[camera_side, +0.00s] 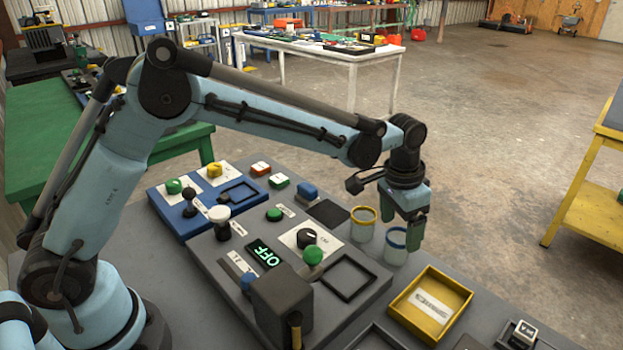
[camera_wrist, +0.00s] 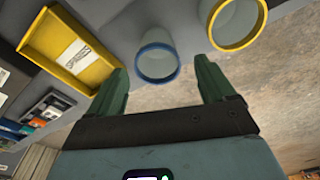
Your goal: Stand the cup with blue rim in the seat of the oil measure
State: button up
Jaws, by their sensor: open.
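The cup with blue rim (camera_side: 396,247) is a clear cup standing upright on the grey table, beside the grey panel. In the wrist view the same cup (camera_wrist: 158,64) shows between the two green fingers, with a gap on each side. My gripper (camera_side: 412,228) is open and empty, pointing down at the cup; the side view does not show clearly how far the fingers reach down around it. Square dark frames stand on the grey panel (camera_side: 352,275) and on the blue panel (camera_side: 238,192). I cannot read which one belongs to the oil measure.
A cup with yellow rim (camera_side: 363,222) stands close behind the blue-rimmed cup. A yellow tray (camera_side: 432,303) lies in front of it. A dark grey block (camera_side: 282,305), knobs and a green-topped lever (camera_side: 312,257) rise from the grey panel. The table edge is near on the right.

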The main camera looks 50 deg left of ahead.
jog(key=f, duration=0.5)
jog(key=shift+w+d, duration=0.15)
jog(key=shift+d, duration=0.05)
jog(key=shift+c, duration=0.3)
jog(key=shift+r, duration=0.1)
jog(key=c, duration=1)
jog(key=shift+c, duration=0.2)
